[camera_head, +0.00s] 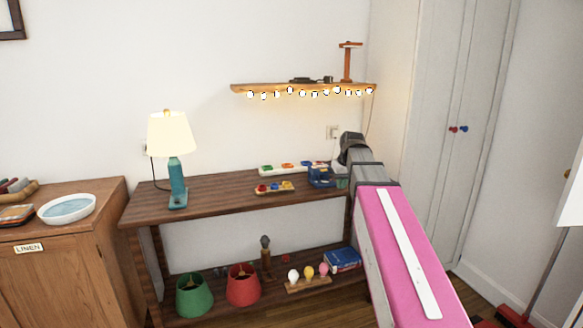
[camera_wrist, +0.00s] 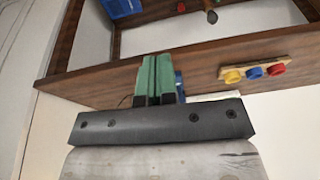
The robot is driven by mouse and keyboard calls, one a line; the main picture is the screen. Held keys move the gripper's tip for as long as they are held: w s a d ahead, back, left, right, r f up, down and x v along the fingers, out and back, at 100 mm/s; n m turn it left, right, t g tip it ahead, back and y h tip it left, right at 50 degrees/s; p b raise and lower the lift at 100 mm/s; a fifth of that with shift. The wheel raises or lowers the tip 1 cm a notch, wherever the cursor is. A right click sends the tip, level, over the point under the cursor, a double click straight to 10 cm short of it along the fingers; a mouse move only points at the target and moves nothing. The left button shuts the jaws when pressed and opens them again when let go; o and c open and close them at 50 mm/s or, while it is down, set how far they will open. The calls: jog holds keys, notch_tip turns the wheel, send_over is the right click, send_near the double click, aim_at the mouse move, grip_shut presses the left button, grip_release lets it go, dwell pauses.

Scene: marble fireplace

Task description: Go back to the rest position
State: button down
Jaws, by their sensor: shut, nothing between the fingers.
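My gripper (camera_wrist: 155,60) shows in the wrist view with its two green fingers pressed together and nothing between them. In the head view my pink arm reaches in from the lower right, and my gripper (camera_head: 341,182) is mostly hidden behind the arm at the right end of the wooden table (camera_head: 225,205). A blue object (camera_head: 320,177) is close beside it on the table. In the wrist view a bit of blue shows just behind the fingers; I cannot tell whether they touch.
On the table are a small board with coloured knobs (camera_head: 274,188), a longer white board (camera_head: 282,168) and a lit lamp (camera_head: 175,160). The lower shelf holds green (camera_head: 194,296) and red (camera_head: 242,286) shades, bulbs and a blue book (camera_head: 343,259). A wall shelf (camera_head: 300,88) with string lights hangs above.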

jog(key=s+f+m+g, duration=0.1)
jog(key=s+f, duration=0.5)
jog(key=f, duration=0.4)
jog(key=s+f+m+g, duration=0.1)
jog(key=s+f, duration=0.6)
jog(key=f, duration=0.4)
jog(key=s+f+m+h, duration=0.1)
jog(key=s+f, duration=0.6)
jog(key=f, duration=0.3)
jog(key=shift+d+f+g, duration=0.15)
jog(key=shift+g, duration=0.25)
